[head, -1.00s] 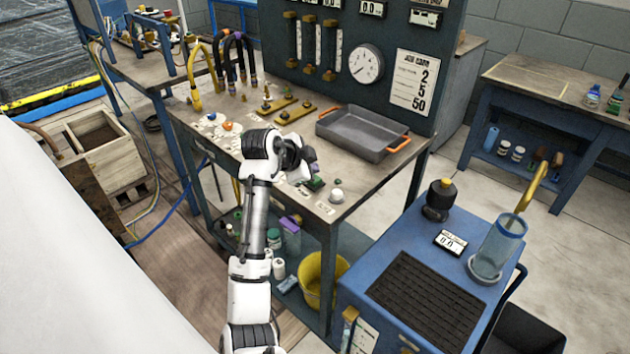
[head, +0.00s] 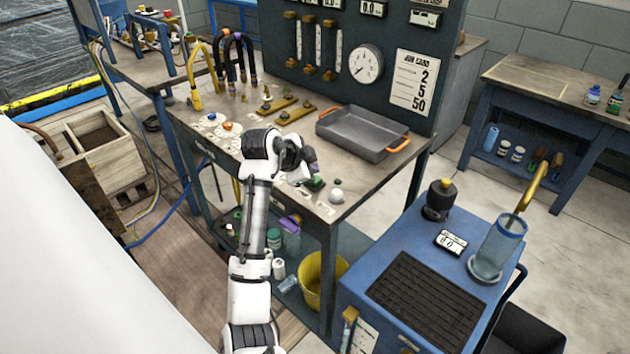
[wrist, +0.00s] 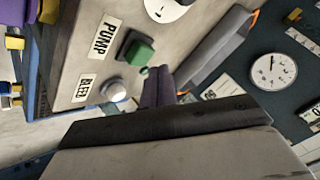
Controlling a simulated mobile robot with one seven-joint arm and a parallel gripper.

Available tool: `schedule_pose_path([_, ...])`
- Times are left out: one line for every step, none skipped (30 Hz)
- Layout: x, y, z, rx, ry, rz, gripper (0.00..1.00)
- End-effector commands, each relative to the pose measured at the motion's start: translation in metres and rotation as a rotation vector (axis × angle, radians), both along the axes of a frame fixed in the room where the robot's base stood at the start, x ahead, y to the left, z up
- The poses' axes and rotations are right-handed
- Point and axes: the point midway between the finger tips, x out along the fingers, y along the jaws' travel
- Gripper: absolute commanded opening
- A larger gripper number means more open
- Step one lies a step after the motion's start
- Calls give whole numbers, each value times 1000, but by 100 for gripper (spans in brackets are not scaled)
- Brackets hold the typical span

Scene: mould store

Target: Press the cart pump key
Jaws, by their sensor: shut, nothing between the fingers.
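The green pump key (wrist: 138,50) sits on the bench panel beside a PUMP label in the wrist view. It also shows as a small green block in the head view (head: 315,184), close to the bench's front right corner. My gripper (head: 311,163) is over the front of the bench, just behind the green key as the head view sees it. In the wrist view its dark purple fingers (wrist: 154,80) are together and empty, close beside the key. I cannot tell whether they touch it.
A white knob (wrist: 115,92) by a BLEED label is next to the key. A grey tray (head: 358,134) with orange handles lies behind on the bench (head: 425,158). A blue cart (head: 385,250) with a dark ribbed mat and a clear cylinder stands at right.

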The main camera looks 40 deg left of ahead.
Motion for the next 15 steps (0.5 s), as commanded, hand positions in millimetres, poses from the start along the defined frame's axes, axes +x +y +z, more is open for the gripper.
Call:
schedule_pose_path([0,0,0,0,0,0,0])
schedule_pose_path([0,0,0,0,0,0,0])
schedule_pose_path([0,0,0,0,0,0,0])
schedule_pose_path([0,0,0,0,0,0,0])
schedule_pose_path([0,0,0,0,0,0,0])
schedule_pose_path([0,0,0,0,0,0,0])
schedule_pose_path([0,0,0,0,0,0,0])
schedule_pose_path([0,0,0,0,0,0,0])
schedule_pose_path([0,0,0,0,0,0,0])
schedule_pose_path([0,0,-1,0,0,0,0])
schedule_pose_path([0,0,-1,0,0,0,0])
schedule_pose_path([0,0,-3,0,0,0,0])
schedule_pose_path([0,0,-4,0,0,0,0])
schedule_pose_path([0,0,-5,-1,0,1,0])
schedule_pose_path([0,0,-7,-1,0,1,0])
